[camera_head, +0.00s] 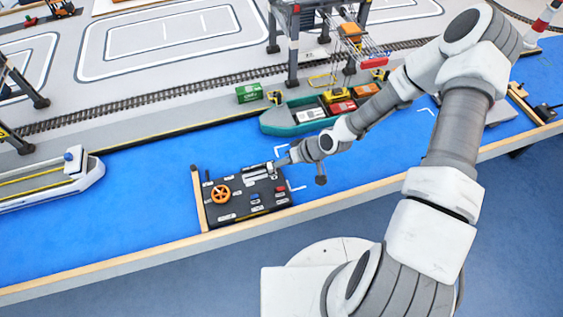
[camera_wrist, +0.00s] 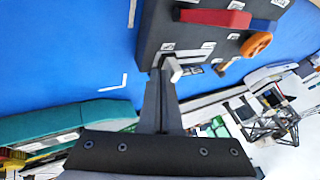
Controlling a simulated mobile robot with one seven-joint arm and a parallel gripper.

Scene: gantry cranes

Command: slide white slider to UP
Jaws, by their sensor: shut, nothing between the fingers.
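The black control panel (camera_head: 237,205) stands on the blue surface near the front edge. The white slider (camera_head: 270,167) is at the panel's far edge, near its right corner. The white slider (camera_wrist: 174,70) also shows in the wrist view, beside the tips of my gripper (camera_wrist: 162,72). My gripper (camera_head: 286,161) is at the panel's far right corner, its fingers shut and empty. The fingertips are close against the slider; I cannot tell whether they touch it. The slider's markings are too small to read.
The panel carries an orange wheel (camera_head: 220,194) and a red handle (camera_wrist: 214,18). A wooden strip (camera_head: 199,198) stands along its left side. A teal boat (camera_head: 290,117) with containers lies behind. A white boat (camera_head: 60,184) is at left. Blue surface between is clear.

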